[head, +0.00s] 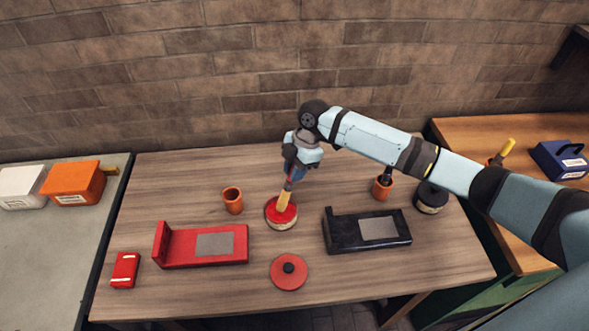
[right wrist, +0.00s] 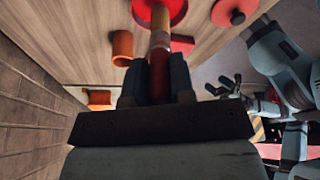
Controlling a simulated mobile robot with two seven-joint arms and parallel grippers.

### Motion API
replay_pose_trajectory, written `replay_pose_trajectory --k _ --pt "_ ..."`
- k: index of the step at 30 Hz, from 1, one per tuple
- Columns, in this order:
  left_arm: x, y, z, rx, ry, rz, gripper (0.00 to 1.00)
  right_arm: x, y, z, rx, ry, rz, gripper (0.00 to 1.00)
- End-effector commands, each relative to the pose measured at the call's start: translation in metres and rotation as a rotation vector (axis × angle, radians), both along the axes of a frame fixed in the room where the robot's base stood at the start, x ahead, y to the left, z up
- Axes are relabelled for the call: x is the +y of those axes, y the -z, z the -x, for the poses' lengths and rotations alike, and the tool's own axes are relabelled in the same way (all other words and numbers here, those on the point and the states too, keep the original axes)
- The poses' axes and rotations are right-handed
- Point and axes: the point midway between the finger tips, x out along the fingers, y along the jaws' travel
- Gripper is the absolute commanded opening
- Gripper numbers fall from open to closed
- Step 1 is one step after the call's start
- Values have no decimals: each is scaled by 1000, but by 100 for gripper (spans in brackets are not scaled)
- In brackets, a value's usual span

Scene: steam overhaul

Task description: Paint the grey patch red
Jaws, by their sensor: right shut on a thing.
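My right gripper (head: 290,178) is shut on a brush (head: 284,201) with a wooden and red handle. It holds the brush upright, its lower end in the open tin of red paint (head: 272,217); the bristles are hidden. In the right wrist view the brush (right wrist: 160,40) runs from between the fingers to the red paint. A red L-shaped part (head: 172,257) lies left of the tin with a grey patch (head: 215,244) on it. A black L-shaped part (head: 345,239) at right also has a grey patch (head: 379,229). My left gripper (right wrist: 224,86) looks open and empty.
A red lid (head: 289,272) lies in front of the tin. Orange cups (head: 233,201) (head: 381,191) stand behind, the right one holding a handle. A black tin (head: 431,199) stands at right, a red box (head: 125,269) at front left. Side benches hold more boxes.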

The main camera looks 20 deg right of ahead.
Motion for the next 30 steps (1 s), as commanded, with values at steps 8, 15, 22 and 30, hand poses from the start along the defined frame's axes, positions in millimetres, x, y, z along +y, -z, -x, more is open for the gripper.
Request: replay_pose_trajectory --k 8,15,22,30 --pt "3 3 0 4 -3 -4 89 0 0 0 0 0 0 0" --pt "3 6 1 8 -3 -5 89 0 3 0 0 0 0 0" --pt "2 6 1 7 -2 -5 89 0 6 0 0 0 0 0" --pt "1 6 1 3 0 -2 89 0 9 0 0 0 0 0"
